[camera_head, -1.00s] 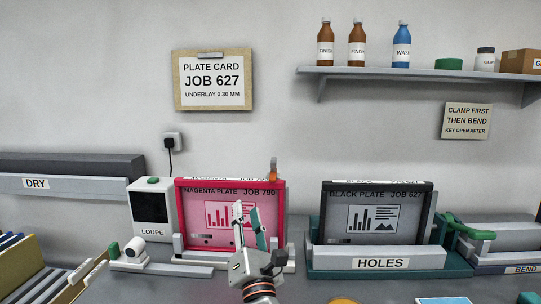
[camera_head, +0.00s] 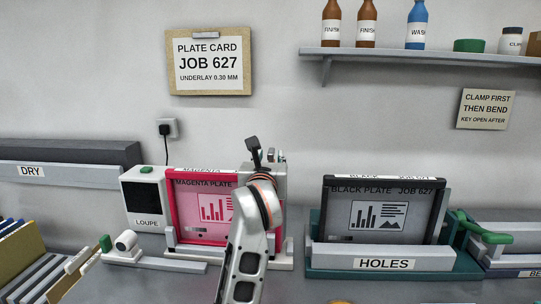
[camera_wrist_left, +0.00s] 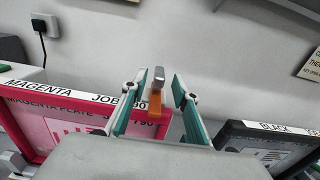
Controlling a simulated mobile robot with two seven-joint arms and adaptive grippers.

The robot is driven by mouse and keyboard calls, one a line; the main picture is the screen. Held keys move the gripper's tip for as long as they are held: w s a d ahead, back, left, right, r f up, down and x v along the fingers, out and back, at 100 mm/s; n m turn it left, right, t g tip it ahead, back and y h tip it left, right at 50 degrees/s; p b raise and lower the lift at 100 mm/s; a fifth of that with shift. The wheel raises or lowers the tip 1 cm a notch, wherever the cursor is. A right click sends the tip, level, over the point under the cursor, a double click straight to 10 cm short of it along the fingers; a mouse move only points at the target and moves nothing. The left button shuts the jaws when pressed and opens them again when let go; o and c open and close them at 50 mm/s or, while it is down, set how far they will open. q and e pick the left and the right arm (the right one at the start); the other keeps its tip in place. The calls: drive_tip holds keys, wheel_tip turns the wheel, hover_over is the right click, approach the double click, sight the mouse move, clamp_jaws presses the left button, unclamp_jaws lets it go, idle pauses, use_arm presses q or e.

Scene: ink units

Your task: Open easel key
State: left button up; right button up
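The easel key (camera_wrist_left: 155,101) is an orange lever with a grey end. In the left wrist view it stands at the right end of the magenta plate (camera_wrist_left: 68,112), between the two teal-padded fingers of my left gripper (camera_wrist_left: 160,78). The fingers are open, with a gap on both sides of the key. In the head view my left gripper (camera_head: 272,160) is at the right top edge of the magenta plate (camera_head: 203,206). My wrist hides the key and most of the fingers there. My right gripper is not in view.
The black plate (camera_head: 382,225) stands in the HOLES fixture (camera_head: 384,258) to the right. The LOUPE box (camera_head: 146,202) stands left of the magenta plate. A wall sign (camera_head: 486,109) reads clamp first, then bend, key open after. A shelf (camera_head: 420,57) with bottles hangs above.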

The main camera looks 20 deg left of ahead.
sight(270, 155)
use_arm(q)
drive_tip(key=shift+x, duration=1.8)
clamp_jaws()
